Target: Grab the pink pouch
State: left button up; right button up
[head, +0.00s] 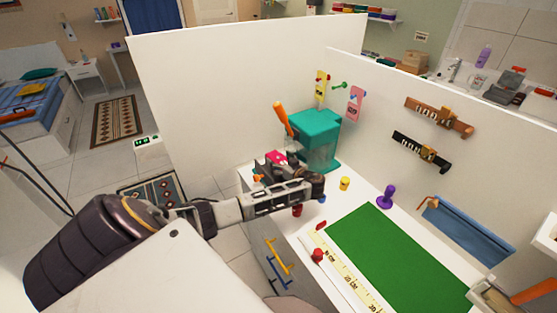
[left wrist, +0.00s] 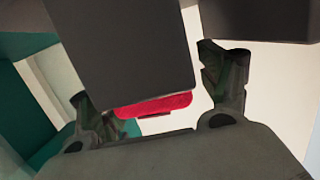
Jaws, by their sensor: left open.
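A small pink item (head: 277,157), which looks like the pouch, shows partly behind my left gripper (head: 272,170) in the head view, in front of the teal box. In the left wrist view a red-pink piece (left wrist: 155,105) shows between the two spread fingers of my left gripper (left wrist: 158,100). A dark block hides the area above it. The fingers are open; whether they touch the pouch I cannot tell. My right gripper is not in view.
The teal box (head: 317,140) with an orange handle (head: 281,117) stands just behind the gripper. A yellow piece (head: 345,184) and a purple piece (head: 387,195) stand to its right. A green mat (head: 400,262) and a ruler (head: 345,270) lie in front. White panels (head: 235,90) close off the back.

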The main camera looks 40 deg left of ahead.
aim_at(280, 161)
pick_arm(q)
jog(key=shift+c, duration=0.2)
jog(key=c, duration=1.1)
jog(key=shift+s+r, duration=0.1)
jog(key=shift+r, duration=0.05)
jog(key=shift+d+r+b, duration=0.1)
jog(key=shift+b, duration=0.25)
notch_tip(280, 161, up, 6)
jog(key=shift+s+r+b, duration=0.15)
jog(key=shift+r+b, duration=0.05)
jog(key=shift+b, duration=0.55)
jog(key=shift+s+d+b, duration=0.5)
jog(key=shift+s+d, duration=1.1)
jog(key=shift+s, duration=1.25)
jog(key=shift+s+d+b, duration=0.5)
jog(key=shift+s+d, duration=1.05)
jog(key=shift+s, duration=1.3)
jog(key=shift+s+d+b, duration=0.5)
jog(key=shift+s+d, duration=1.1)
jog(key=shift+s, duration=1.25)
